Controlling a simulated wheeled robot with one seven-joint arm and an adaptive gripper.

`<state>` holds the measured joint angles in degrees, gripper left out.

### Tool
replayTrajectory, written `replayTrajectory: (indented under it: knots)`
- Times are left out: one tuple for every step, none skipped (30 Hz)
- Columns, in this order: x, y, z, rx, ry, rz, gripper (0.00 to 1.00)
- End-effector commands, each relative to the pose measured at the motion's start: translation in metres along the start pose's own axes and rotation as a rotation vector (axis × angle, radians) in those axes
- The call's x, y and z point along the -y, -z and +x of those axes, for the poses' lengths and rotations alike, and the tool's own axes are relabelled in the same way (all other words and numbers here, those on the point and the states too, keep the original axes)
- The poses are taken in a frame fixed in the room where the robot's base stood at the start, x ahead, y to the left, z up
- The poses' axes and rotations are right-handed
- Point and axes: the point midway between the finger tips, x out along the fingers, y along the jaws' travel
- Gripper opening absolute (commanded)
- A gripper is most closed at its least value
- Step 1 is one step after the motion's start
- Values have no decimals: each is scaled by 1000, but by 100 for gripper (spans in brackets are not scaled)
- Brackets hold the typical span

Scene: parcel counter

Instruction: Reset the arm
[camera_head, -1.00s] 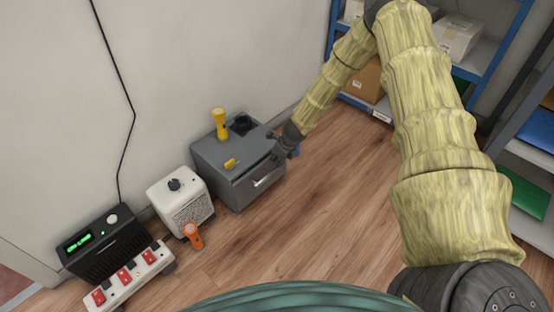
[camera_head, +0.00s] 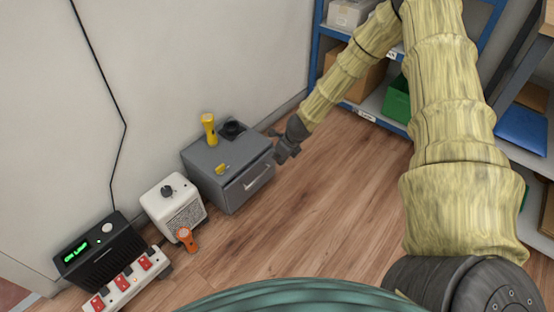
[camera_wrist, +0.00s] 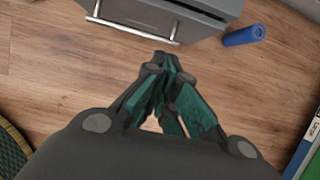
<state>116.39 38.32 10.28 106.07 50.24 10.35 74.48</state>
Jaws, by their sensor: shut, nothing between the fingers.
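My arm is covered in a yellow ribbed sleeve and reaches in from the right in the head view. My gripper (camera_head: 284,147) is at its far end, just right of the grey drawer box (camera_head: 215,160) and apart from it. In the wrist view the dark and green fingers (camera_wrist: 167,66) are together with nothing between them. The drawer box's metal handle (camera_wrist: 130,25) is ahead of the fingertips there. A blue cylinder (camera_wrist: 244,36) lies on the wood surface beside the box; I cannot make it out in the head view.
A yellow flashlight (camera_head: 209,128) stands on the drawer box. A white box with a knob (camera_head: 173,207), an orange item (camera_head: 187,239), a black unit (camera_head: 100,250) and a power strip (camera_head: 128,283) are left. Shelves (camera_head: 372,105) stand behind right. The middle floor is clear.

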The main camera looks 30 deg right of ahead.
Motion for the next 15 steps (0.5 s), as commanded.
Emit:
replayTrajectory:
  knots:
    - [0, -1, -6, 0, 0, 1, 0]
    - [1, 0, -8, 0, 1, 1, 0]
    - [1, 0, -10, 0, 1, 1, 0]
    - [1, 0, -12, 0, 1, 1, 0]
    - [1, 0, -12, 0, 1, 2, 0]
    - [1, 1, -13, 0, 1, 2, 0]
    - [1, 1, -14, -1, 1, 2, 0]
    - [1, 1, -14, -1, 1, 2, 0]
    - [1, 2, -14, -1, 1, 2, 0]
    - [1, 2, -14, -1, 1, 2, 0]
    - [0, 2, -13, -2, 1, -2, 0]
    - [-1, 4, -12, -6, 1, -14, 0]
    - [-4, 6, -12, -12, 2, -32, 0]
    - [-8, 10, -10, -20, 2, -57, 0]
    - [-14, 17, -8, -35, 3, -106, 0]
